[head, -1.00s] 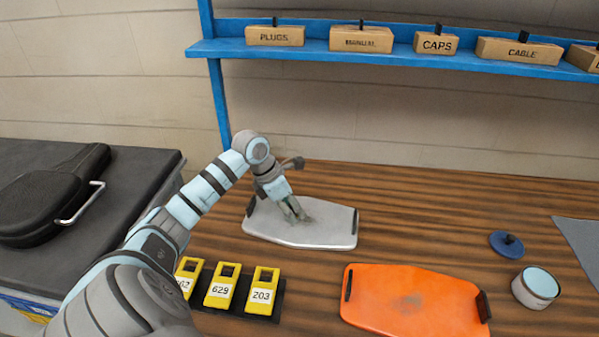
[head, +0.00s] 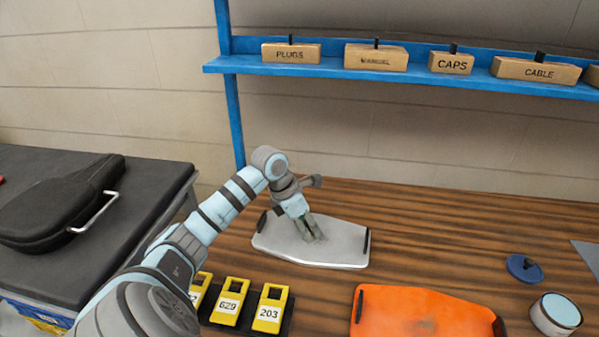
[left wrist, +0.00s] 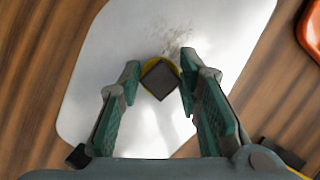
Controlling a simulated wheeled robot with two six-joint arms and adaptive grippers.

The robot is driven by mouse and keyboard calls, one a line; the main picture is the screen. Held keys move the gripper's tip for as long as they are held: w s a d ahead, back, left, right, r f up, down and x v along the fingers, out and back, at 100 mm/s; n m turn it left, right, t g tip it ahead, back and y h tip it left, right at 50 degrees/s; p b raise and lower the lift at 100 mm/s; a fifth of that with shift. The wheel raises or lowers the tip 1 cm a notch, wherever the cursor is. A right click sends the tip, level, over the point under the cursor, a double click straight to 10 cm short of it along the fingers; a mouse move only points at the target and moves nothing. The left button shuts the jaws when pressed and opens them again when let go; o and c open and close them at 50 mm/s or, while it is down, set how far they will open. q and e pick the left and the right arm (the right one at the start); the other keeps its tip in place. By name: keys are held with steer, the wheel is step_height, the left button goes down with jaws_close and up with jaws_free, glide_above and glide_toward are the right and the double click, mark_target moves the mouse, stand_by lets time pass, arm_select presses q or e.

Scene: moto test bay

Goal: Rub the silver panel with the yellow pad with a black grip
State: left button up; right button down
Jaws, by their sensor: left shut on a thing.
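The silver panel (head: 340,254) lies flat on the wooden bench, with a black handle at each end. My left gripper (head: 315,238) is over its middle, pointing down. In the left wrist view, my left gripper (left wrist: 160,86) is shut on the black grip of the yellow pad (left wrist: 146,69). Only a thin yellow rim of the pad shows around the dark square grip. The pad appears at the panel surface; I cannot tell if it touches. Dark grey smudges mark the silver panel (left wrist: 105,55) just beyond the pad. In the head view the fingers hide the pad.
An orange panel (head: 425,318) lies to the right in front. Yellow numbered tags (head: 268,310) stand in a black holder in front. A blue lid (head: 523,268) and a round tin (head: 556,314) are at the right. A blue shelf (head: 400,76) holds labelled boxes. Bench behind the orange panel is clear.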

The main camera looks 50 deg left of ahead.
arm_select(q)
steer(key=shift+w+d+f, duration=0.1)
steer(key=shift+w+d, duration=0.5)
steer(key=shift+d, duration=0.4)
steer(key=shift+w+d+r, duration=0.1)
steer(key=shift+w+d, duration=0.5)
steer(key=shift+d, duration=0.35)
steer(key=shift+w+d+f, duration=0.1)
steer(key=shift+w+d, duration=0.5)
steer(key=shift+d, duration=0.4)
steer(key=shift+p, duration=0.3)
step_height(320, 180, up, 6)
steer(key=p, duration=0.5)
steer(key=shift+a, duration=0.1)
step_height(320, 180, up, 3)
steer(key=shift+r+p, duration=0.1)
steer(key=shift+p, duration=1.1)
